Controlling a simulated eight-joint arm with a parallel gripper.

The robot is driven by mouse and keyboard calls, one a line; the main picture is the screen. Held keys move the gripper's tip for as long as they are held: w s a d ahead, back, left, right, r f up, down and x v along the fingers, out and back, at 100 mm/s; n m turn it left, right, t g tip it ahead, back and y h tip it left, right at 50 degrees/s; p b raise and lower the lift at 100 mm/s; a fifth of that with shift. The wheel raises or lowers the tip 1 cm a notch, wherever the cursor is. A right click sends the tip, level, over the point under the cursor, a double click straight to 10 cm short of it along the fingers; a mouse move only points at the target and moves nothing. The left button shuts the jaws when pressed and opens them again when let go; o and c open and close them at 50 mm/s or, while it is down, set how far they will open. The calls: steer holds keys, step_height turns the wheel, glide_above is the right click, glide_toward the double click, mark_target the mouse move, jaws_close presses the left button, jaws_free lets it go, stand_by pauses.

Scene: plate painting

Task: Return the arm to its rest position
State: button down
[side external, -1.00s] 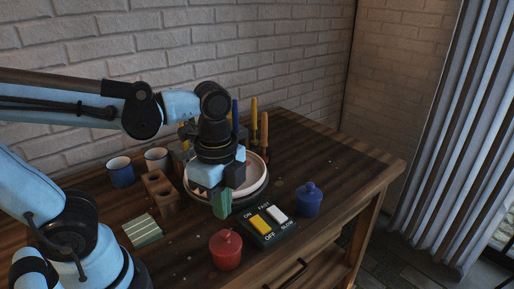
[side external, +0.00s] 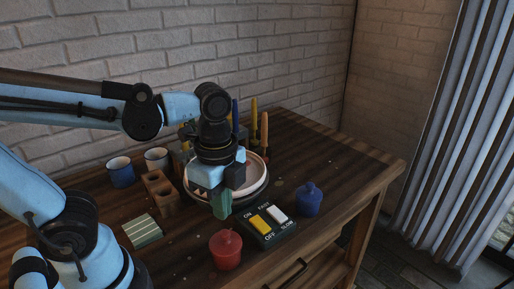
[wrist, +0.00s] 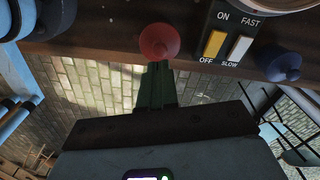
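My gripper (side external: 221,206) hangs pointing down over the table, in front of the plate (side external: 258,188) in the side view. Its green fingers are together with nothing seen between them. In the wrist view the fingers (wrist: 157,84) also show closed, close below the red lidded pot (wrist: 159,42) in the picture. My arm reaches in from the left with the elbow raised. The pale plate sits on a dark round stand and is partly hidden behind my gripper.
A switch box (side external: 267,224) with yellow and white switches stands between the red pot (side external: 226,250) and blue pot (side external: 308,199). Mugs (side external: 121,172), a wooden block (side external: 160,190), a striped pad (side external: 142,231) and upright brushes (side external: 264,133) stand around. The table's right end is clear.

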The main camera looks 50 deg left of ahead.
mark_target(224, 232)
steer(key=shift+f, duration=0.25)
steer(key=shift+f, duration=0.65)
steer(key=shift+f, duration=1)
steer(key=shift+f, duration=0.3)
steer(key=shift+r, duration=3.5)
